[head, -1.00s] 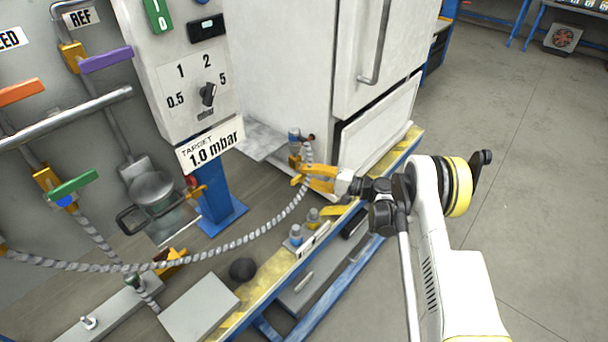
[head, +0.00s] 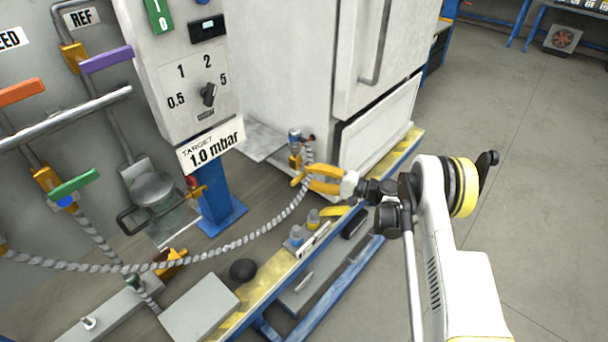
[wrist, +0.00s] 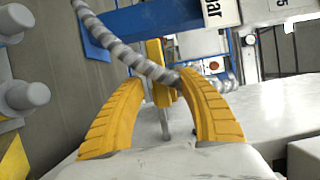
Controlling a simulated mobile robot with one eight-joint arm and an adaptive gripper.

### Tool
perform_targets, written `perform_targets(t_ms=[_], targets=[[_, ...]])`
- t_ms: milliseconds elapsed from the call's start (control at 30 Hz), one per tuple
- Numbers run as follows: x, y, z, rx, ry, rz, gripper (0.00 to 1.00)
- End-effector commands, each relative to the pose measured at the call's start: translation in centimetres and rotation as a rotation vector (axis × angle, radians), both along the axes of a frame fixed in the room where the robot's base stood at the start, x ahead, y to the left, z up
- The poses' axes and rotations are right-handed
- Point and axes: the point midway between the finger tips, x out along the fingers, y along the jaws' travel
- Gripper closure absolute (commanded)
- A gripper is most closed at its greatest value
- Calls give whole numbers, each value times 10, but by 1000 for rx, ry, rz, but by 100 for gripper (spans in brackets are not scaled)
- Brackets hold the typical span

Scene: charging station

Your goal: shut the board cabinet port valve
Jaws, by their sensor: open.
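My gripper (head: 308,176) has yellow fingers and is at the port beside the white cabinet (head: 280,90). In the wrist view the two fingers (wrist: 160,80) stand apart, with nothing clearly held between them. A yellow valve body (wrist: 158,62) shows ahead between the fingertips, and a grey rod-like part (wrist: 165,122) lies between the fingers. In the head view the valve (head: 295,161) is small and partly hidden by the hose and fingers. Its lever position cannot be made out.
A gauge box with a 1.0 mbar target sign (head: 210,144) stands on a blue post (head: 217,198) to the left. Small bottles (head: 297,235) and a yellow-edged bench (head: 262,292) lie below my gripper. Green (head: 75,186), orange and purple handles are on the left panel. Open floor is right.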

Motion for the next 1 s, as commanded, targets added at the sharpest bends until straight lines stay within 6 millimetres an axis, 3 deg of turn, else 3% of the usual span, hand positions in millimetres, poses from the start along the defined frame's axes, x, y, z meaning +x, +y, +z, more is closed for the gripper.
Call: perform_targets(t_ms=[200,433,600,1000], targets=[[-13,-49,0,0,0,-4,59],[-23,-87,0,1,0,-1,59],[-27,-97,0,1,0,0,59],[-27,-98,0,1,0,0,59]])
